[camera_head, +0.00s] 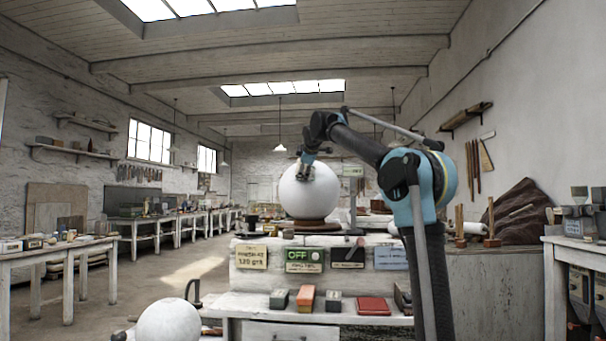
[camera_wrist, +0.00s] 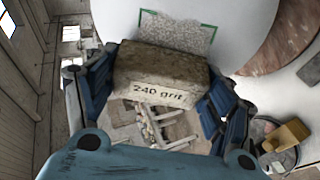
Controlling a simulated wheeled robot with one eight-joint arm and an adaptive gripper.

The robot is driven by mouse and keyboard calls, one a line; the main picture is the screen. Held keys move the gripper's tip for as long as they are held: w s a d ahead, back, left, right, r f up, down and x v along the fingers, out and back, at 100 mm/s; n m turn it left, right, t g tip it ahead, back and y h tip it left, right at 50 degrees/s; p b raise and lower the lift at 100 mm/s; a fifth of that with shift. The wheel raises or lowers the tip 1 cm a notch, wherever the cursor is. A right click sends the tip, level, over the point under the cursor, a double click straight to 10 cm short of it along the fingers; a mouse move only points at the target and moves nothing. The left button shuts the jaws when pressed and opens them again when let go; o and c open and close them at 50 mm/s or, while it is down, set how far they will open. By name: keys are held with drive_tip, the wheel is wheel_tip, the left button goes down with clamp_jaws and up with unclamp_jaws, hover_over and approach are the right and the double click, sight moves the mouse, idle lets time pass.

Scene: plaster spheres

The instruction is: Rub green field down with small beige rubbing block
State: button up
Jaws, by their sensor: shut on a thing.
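A large white plaster sphere (camera_head: 309,197) rests on a brown round base (camera_head: 306,224) on the bench. In the wrist view, the green field is a green-outlined rectangle with a speckled grey patch (camera_wrist: 178,31) on the white sphere (camera_wrist: 113,18). My gripper (camera_head: 306,168) is at the sphere's upper front and is shut on a beige rubbing block (camera_wrist: 161,72) marked "240 grit". The block covers the lower part of the green field in that view. I cannot tell whether its face touches the sphere. The field is not visible in the head view.
Several blocks, including an orange one (camera_head: 305,298) and a flat red one (camera_head: 373,306), lie on the lower shelf. An OFF sign (camera_head: 304,256) is on the bench front. A second white sphere (camera_head: 168,323) is at the bottom left.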

drive_tip(key=shift+s+a+f, duration=0.1)
drive_tip(key=shift+s+f, duration=0.25)
drive_tip(key=shift+s, duration=0.2)
drive_tip(key=shift+s+a+f, duration=0.1)
drive_tip(key=shift+s+f, duration=0.2)
drive_tip(key=shift+s, duration=0.25)
drive_tip(key=shift+w+r+m+g, duration=0.15)
drive_tip(key=shift+w+r+g, duration=0.4)
drive_tip(key=shift+r, duration=0.25)
drive_tip(key=shift+w+r+m+g, duration=0.15)
drive_tip(key=shift+w+r+g, duration=0.3)
drive_tip(key=shift+w+r, duration=0.25)
drive_tip(key=shift+s, duration=0.1)
drive_tip(key=shift+w+d+f, duration=0.1)
drive_tip(key=shift+w+f, duration=0.2)
drive_tip(key=shift+w, duration=0.2)
drive_tip(key=shift+s+f, duration=0.1)
